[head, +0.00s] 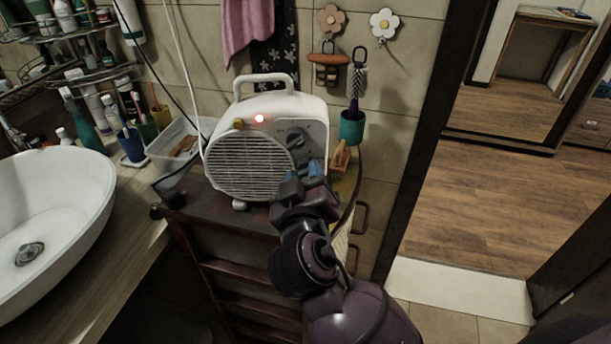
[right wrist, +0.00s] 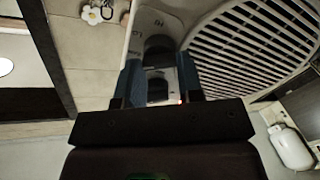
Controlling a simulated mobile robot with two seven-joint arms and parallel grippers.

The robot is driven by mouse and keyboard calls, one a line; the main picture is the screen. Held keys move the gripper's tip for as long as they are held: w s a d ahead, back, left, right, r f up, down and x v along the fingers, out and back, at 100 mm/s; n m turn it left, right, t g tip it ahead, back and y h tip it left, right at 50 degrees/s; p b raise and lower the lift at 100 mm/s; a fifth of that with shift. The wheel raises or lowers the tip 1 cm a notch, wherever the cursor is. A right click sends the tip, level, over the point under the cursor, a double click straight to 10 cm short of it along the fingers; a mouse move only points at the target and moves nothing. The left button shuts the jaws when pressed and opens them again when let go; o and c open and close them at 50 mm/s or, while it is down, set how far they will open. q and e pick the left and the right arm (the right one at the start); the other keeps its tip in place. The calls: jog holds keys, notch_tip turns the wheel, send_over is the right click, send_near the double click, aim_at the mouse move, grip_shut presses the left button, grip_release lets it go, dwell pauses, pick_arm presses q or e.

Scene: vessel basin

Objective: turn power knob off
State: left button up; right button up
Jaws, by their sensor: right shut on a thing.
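A white heater (head: 285,105) with a round grille, a carry handle and a lit red lamp (head: 259,118) stands on a dark wooden stand. A dark upper knob (head: 295,137) shows on its front right. My right gripper (head: 303,173) is at the lower part of this control panel and hides what is behind it. In the right wrist view, my right gripper (right wrist: 158,72) has its blue fingers on both sides of a dark grey knob (right wrist: 157,46) with printed marks beside it. The gripper is shut on this knob; its pointer direction cannot be told. My left gripper is not in view.
A white basin (head: 60,200) is at the left, with bottles and a clear plastic box (head: 180,140) beside it. A teal cup with a brush (head: 352,125) and a wooden brush (head: 340,157) stand right of the heater. A doorway with open floor (head: 500,205) is farther right.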

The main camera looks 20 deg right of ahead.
jog(key=shift+r+n+p, duration=0.1)
jog(key=shift+n+p, duration=0.2)
jog(key=shift+p, duration=0.15)
jog(key=n+p, duration=0.5)
jog(key=shift+n+p, duration=1.15)
jog(key=shift+n, duration=0.15)
pick_arm(q)
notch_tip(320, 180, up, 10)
jog(key=p, duration=0.1)
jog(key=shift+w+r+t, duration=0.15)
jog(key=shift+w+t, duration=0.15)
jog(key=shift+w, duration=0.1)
pick_arm(e)
jog(key=shift+a+f+n, duration=0.1)
jog(key=shift+f+n, duration=0.1)
jog(key=shift+n, duration=0.6)
jog(key=o, duration=0.9)
jog(key=shift+w, duration=0.1)
jog(key=shift+o, duration=0.2)
